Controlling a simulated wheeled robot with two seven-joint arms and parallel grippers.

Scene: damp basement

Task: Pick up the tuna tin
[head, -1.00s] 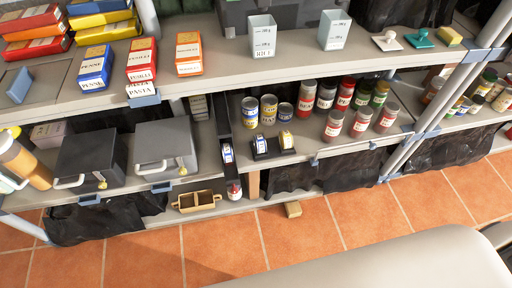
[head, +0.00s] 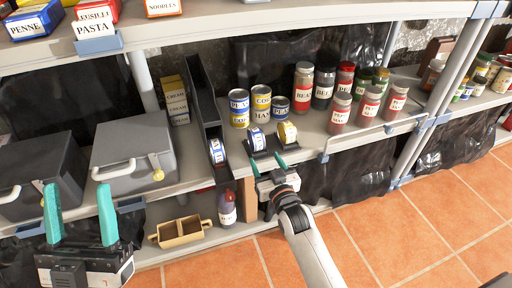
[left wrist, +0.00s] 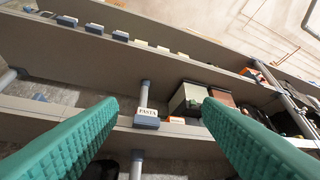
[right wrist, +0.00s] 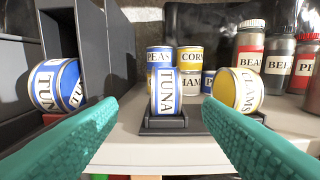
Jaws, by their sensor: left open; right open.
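A blue-and-white tin labelled TUNA (head: 258,138) rests on its side in a small black holder (right wrist: 166,125) at the shelf's front edge. In the right wrist view this tuna tin (right wrist: 166,90) is midway between my fingers and beyond them. A second tuna tin (right wrist: 58,85) lies on its side at the left, in the dark chute; it also shows in the head view (head: 217,151). My right gripper (head: 268,166) is open and empty, just in front of the holder. My left gripper (head: 78,190) is open and empty, before the grey boxes.
A yellow clams tin (head: 287,132) sits close right of the tuna tin. Peas (head: 238,108), corn and ham tins stand behind. Jars (head: 340,112) stand to the right. The dark chute wall (head: 205,95) rises at the left. An upper shelf (head: 260,20) overhangs.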

